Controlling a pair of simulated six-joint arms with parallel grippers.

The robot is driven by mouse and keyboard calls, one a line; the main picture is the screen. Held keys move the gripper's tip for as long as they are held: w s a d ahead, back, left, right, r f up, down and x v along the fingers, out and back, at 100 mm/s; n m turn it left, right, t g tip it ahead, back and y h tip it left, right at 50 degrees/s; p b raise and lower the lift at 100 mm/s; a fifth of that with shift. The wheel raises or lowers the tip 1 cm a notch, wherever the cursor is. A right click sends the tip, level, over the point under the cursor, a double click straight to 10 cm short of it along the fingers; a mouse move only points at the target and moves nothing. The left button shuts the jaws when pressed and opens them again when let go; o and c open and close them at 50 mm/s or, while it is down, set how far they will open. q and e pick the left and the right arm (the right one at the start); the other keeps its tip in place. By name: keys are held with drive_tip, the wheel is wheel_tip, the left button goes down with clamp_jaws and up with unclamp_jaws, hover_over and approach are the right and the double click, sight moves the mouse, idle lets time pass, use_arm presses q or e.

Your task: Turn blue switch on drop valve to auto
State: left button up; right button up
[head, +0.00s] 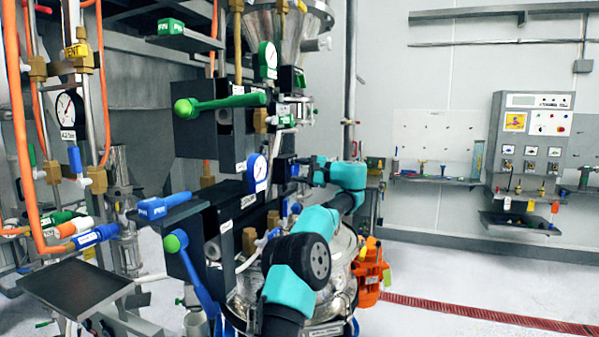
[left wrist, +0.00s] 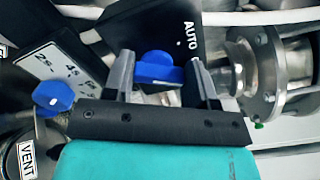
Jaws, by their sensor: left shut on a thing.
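The blue switch (left wrist: 157,68) sits on a black valve box (left wrist: 165,28) in the left wrist view. White AUTO lettering is on the box, just above and right of the switch. My left gripper (left wrist: 161,76) has one finger on each side of the switch and is shut on it. In the head view my left gripper (head: 298,172) reaches the column's right side, beside the blue-rimmed gauge; the switch cannot be made out there. The switch's exact pointing is unclear, since the gripper body covers its lower part. My right gripper is in neither view.
In the head view, green (head: 228,102) and blue (head: 195,275) lever handles stand left of my arm. Open floor lies right.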

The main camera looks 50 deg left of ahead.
use_arm(q)
drive_tip(key=shift+c, duration=1)
drive_tip(key=shift+n, duration=0.5)
drive_tip(key=n, duration=1.1)
drive_tip(key=shift+s+f, duration=0.1)
drive_tip(key=shift+f, duration=0.15)
drive_tip(key=o, duration=0.9)
